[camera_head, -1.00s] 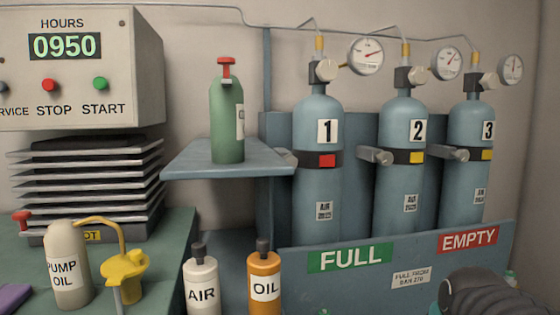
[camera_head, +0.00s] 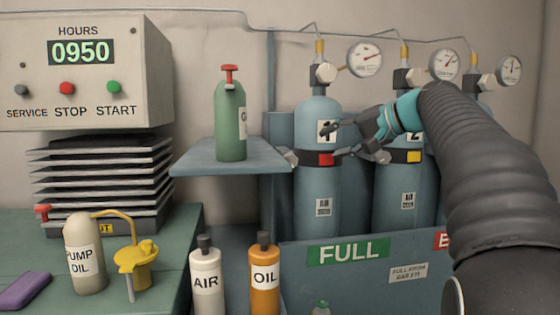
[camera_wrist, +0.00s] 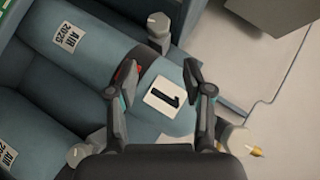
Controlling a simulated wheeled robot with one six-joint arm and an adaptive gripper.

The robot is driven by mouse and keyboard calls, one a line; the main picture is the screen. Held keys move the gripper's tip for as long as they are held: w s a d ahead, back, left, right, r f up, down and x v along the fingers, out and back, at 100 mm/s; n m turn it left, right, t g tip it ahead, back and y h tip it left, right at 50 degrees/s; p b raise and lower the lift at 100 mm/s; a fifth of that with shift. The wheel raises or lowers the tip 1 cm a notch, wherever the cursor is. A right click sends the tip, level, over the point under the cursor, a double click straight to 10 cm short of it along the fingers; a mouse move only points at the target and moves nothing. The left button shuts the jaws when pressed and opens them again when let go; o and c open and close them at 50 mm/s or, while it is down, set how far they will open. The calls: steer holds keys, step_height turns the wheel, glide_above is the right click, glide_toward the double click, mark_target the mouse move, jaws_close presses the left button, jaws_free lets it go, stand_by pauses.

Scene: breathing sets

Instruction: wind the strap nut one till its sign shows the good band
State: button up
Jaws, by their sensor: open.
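Strap nut one (camera_head: 287,157) is a grey nut at the left of cylinder 1 (camera_head: 318,205), at strap height. It shows also in the wrist view (camera_wrist: 158,25), beyond my fingertips. The sign on strap one (camera_head: 325,159) is red; in the wrist view a finger partly hides it. My gripper (camera_head: 332,144) is open and empty, in front of cylinder 1 near its number label, to the right of the nut. In the wrist view its fingers (camera_wrist: 153,78) stand apart on either side of the strap and label, clear of the nut.
Cylinder 2 (camera_head: 397,210) has a yellow sign (camera_head: 414,157) and its own nut (camera_head: 379,156). My arm hides most of cylinder 3. A shelf (camera_head: 225,169) with a green bottle (camera_head: 230,120) lies just left of nut one. Gauges and pipes run above.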

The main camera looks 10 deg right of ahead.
mark_target(297, 158)
steer(key=x, duration=1.3)
steer(key=shift+w+a+f, duration=0.1)
steer(key=shift+a+f, duration=0.2)
steer(key=shift+f, duration=0.1)
steer(key=shift+c, duration=0.3)
steer(key=c, duration=0.8)
